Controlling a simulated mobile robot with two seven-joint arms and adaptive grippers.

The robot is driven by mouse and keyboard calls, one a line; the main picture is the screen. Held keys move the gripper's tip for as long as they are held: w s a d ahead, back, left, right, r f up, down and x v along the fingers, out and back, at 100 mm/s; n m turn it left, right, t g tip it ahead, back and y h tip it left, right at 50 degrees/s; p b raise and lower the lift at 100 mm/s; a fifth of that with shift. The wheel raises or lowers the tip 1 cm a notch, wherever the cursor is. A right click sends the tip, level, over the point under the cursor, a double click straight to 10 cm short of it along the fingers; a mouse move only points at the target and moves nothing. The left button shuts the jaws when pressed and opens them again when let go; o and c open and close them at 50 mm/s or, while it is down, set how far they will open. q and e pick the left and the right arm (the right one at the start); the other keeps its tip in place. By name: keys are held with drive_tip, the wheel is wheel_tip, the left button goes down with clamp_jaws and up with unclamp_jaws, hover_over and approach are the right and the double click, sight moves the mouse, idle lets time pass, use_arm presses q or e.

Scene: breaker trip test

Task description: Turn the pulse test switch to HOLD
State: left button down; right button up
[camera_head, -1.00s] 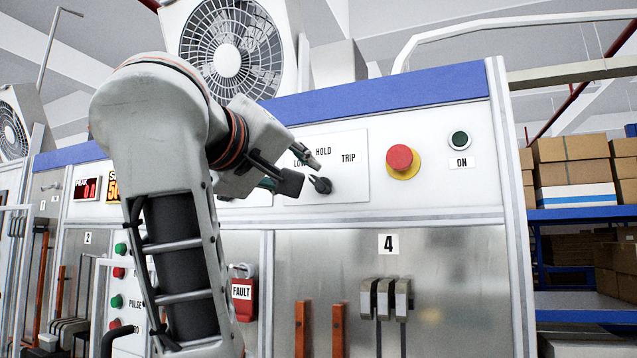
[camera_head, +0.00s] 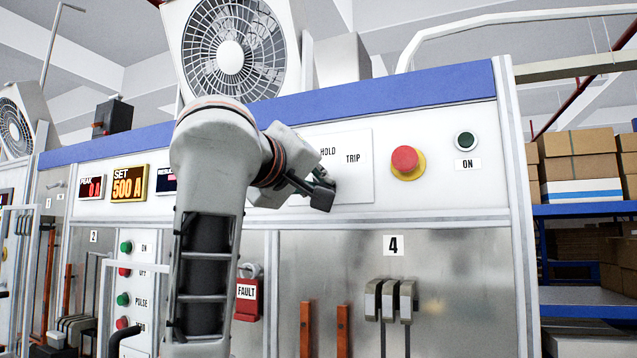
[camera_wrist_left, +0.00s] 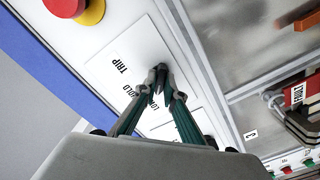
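The pulse test switch is a small dark knob on a white plate (camera_head: 352,185) lettered HOLD and TRIP. In the head view the knob is hidden behind my left gripper (camera_head: 322,190). In the left wrist view the fingers of my left gripper (camera_wrist_left: 160,78) come together at the knob, close to the plate (camera_wrist_left: 140,45), with only a narrow gap between the tips. The fingers look shut on the knob. They cover most of it, so I cannot tell which way its pointer faces. The TRIP label (camera_wrist_left: 120,63) is clear; HOLD and LOW are partly covered. My right gripper is not in view.
A red mushroom button (camera_head: 405,159) on a yellow base sits right of the plate, with a dark green ON button (camera_head: 466,141) beyond. A red FAULT tag (camera_head: 247,297) hangs below left. Several grey levers (camera_head: 390,298) stand below the number 4.

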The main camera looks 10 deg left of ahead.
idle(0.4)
use_arm(q)
drive_tip(key=m, duration=0.4)
drive_tip(key=shift+m, duration=0.3)
drive_tip(key=m, duration=0.4)
idle(0.4)
drive_tip(key=c, duration=2.1)
unclamp_jaws()
drive_tip(key=shift+c, duration=0.2)
